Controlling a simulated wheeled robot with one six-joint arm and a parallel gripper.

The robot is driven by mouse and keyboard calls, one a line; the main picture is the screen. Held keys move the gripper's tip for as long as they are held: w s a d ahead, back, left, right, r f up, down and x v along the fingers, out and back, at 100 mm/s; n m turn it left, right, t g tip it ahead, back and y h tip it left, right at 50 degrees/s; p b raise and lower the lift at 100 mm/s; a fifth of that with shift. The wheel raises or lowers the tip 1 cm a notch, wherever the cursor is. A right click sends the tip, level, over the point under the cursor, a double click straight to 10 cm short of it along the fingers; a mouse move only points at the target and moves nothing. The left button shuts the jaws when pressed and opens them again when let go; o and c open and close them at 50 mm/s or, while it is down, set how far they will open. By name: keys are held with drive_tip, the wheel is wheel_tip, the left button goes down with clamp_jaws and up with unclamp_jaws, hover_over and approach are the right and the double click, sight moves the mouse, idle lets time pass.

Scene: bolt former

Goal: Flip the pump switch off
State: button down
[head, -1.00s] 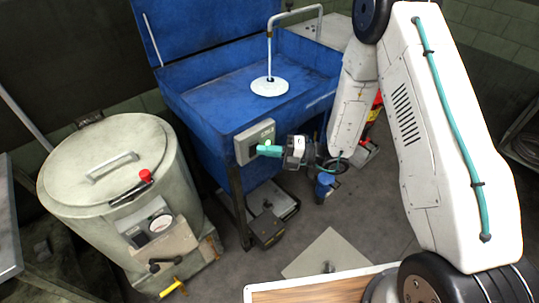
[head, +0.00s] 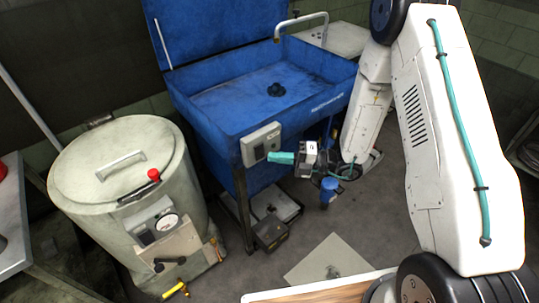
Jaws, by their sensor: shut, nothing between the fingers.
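The blue parts washer (head: 225,135) has a grey switch box (head: 256,139) on its front panel. A dark switch area shows on the box face, but the lever position is too small to tell. My gripper (head: 270,157) has teal fingers, shut and empty, pointing left at the lower right of the box. Whether the fingertips touch the box cannot be told. The spout (head: 290,26) over the basin has no stream, and a dark drain piece (head: 276,90) shows on the basin floor.
A large grey lidded drum (head: 122,180) with a red-knobbed lever stands left of the washer. A metal table (head: 12,220) is at the left edge.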

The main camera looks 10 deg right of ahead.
drive_tip(key=v, duration=1)
drive_tip(key=shift+s+d+r, duration=0.2)
drive_tip(key=shift+d+r, duration=0.15)
drive_tip(key=shift+r, duration=0.4)
drive_tip(key=s+r+n+g+h, duration=0.45)
drive_tip(key=s+n, duration=0.25)
drive_tip(key=n, duration=0.4)
drive_tip(key=s+r+n+g+h, duration=0.35)
drive_tip(key=s+n+g, duration=0.3)
drive_tip(key=n, duration=0.55)
drive_tip(key=s+d+r+n+t+h, duration=0.2)
drive_tip(key=s+r+n+t+h, duration=0.2)
drive_tip(key=r+n, duration=0.3)
drive_tip(key=s+d+r+n+t+h, duration=0.3)
drive_tip(key=s+r+n+h, duration=0.3)
drive_tip(key=r, duration=0.5)
drive_tip(key=shift+s+d+n+t, duration=0.3)
drive_tip(key=shift+s+n+t, duration=0.3)
drive_tip(key=shift+s+n, duration=0.25)
drive_tip(key=shift+w+f, duration=0.15)
